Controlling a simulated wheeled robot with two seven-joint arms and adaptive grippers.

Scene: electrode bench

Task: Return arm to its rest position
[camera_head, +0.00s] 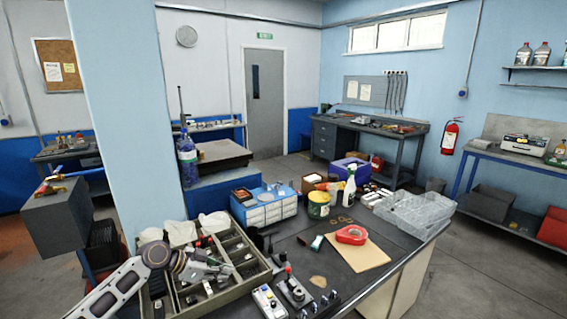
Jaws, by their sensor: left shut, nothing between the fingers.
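My left arm comes in from the lower left of the head view. Its gripper (226,270) is shut and empty, over the compartment tray (262,281) at the front left of the bench. The gripper hides part of the tray and some small parts in it. My right gripper does not show.
Switch boxes (293,291) stand right of the tray.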

